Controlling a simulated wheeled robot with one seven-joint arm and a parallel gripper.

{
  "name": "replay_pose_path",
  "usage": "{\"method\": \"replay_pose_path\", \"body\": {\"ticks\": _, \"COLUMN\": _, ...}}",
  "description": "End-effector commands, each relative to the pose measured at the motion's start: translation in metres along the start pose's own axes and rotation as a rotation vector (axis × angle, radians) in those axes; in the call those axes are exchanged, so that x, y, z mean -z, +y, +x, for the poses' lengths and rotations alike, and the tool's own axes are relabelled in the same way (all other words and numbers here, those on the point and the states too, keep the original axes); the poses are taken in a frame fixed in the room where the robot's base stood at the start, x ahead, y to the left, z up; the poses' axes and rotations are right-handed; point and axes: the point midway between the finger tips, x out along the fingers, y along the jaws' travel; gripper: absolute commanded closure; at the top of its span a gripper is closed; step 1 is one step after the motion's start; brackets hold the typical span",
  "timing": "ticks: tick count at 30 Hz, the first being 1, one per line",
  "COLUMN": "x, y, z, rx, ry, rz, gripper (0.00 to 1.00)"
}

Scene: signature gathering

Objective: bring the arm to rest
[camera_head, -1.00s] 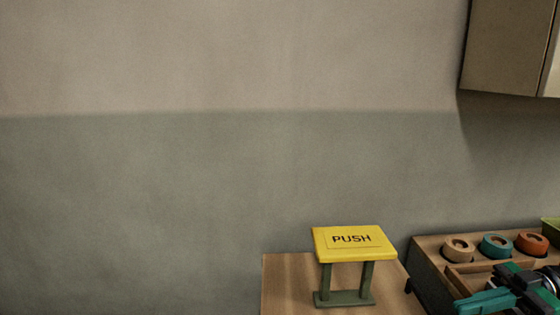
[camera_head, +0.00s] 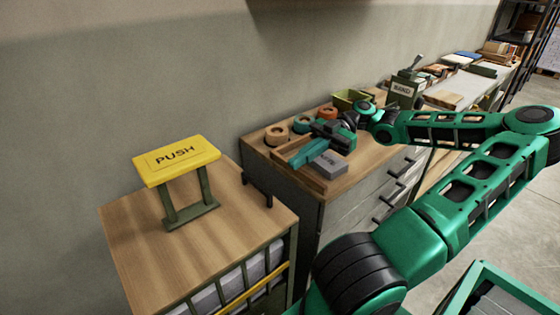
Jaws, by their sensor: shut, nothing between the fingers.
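My green arm reaches from the lower middle out to the right and folds back at its elbow. My gripper (camera_head: 296,158) is at the end of it, pointing left, over the wooden-topped drawer cabinet (camera_head: 336,190). Its fingers are shut with nothing between them. It is close to a grey block (camera_head: 328,164) and some round rolls; I cannot tell whether it touches any of them.
A yellow PUSH sign (camera_head: 176,158) stands on a wooden-topped cart (camera_head: 130,235) at left. A tan roll (camera_head: 276,135), a teal roll (camera_head: 303,126) and an orange roll (camera_head: 328,112) sit behind my gripper.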

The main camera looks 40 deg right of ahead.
Motion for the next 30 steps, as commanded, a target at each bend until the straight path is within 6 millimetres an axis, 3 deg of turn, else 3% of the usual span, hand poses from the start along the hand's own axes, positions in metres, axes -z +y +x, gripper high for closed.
{"method": "replay_pose_path", "body": {"ticks": 9, "x": -0.025, "y": 0.001, "z": -0.043, "rx": -0.002, "ry": 0.001, "rz": 0.0, "gripper": 1.0}}
{"method": "replay_pose_path", "body": {"ticks": 22, "x": -0.029, "y": 0.0, "z": -0.051, "rx": -0.002, "ry": -0.002, "rz": 0.002, "gripper": 1.0}}
{"method": "replay_pose_path", "body": {"ticks": 26, "x": -0.011, "y": -0.002, "z": -0.054, "rx": -0.04, "ry": -0.036, "rz": 0.019, "gripper": 1.0}}
{"method": "replay_pose_path", "body": {"ticks": 30, "x": 0.036, "y": -0.008, "z": -0.056, "rx": -0.145, "ry": -0.127, "rz": 0.082, "gripper": 1.0}}
